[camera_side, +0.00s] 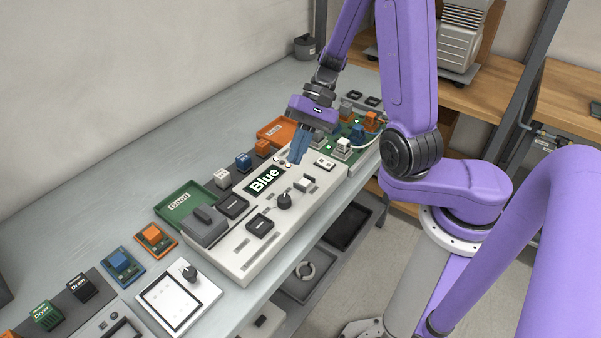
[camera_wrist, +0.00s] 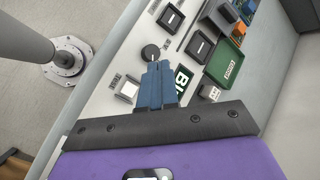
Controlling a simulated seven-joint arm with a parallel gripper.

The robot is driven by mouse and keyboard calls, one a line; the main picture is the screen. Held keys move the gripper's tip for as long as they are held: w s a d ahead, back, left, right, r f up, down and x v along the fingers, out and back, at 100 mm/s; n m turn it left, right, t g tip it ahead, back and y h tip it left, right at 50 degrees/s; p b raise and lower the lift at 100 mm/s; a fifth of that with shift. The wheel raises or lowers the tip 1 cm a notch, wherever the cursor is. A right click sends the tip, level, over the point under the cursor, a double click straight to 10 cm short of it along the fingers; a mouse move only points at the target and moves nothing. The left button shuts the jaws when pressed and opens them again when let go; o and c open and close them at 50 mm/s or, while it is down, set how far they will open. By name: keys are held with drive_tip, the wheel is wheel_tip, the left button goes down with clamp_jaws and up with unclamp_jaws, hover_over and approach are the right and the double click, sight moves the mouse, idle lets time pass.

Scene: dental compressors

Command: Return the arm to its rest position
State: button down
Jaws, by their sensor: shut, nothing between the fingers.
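My gripper (camera_side: 299,148) has a purple body and blue fingers. The fingers are together with nothing between them. It hangs above the white control panel (camera_side: 236,262), by the right end of the dark "Blue" display (camera_side: 264,180). The fingers and wrist hide part of the display in the wrist view. I cannot tell the exact height of the fingertips above the panel.
A green "Good" tray (camera_side: 186,205) and an orange tray (camera_side: 277,131) lie behind the panel. Small coloured blocks (camera_side: 243,161) stand between them. A knob box (camera_side: 178,300) is at the front left. The grey bench (camera_side: 130,170) is clear toward the wall.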

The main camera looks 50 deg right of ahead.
drive_tip(key=s+r+n+h, duration=0.3)
drive_tip(key=s+n, duration=0.5)
drive_tip(key=n, duration=0.2)
drive_tip(key=s+d+r+n+h, duration=0.1)
drive_tip(key=s+r+n+h, duration=0.2)
drive_tip(key=s+n, duration=0.6)
drive_tip(key=shift+s+d+n+h, duration=0.15)
drive_tip(key=shift+s+n+h, duration=0.1)
drive_tip(key=shift+n+h, duration=0.6)
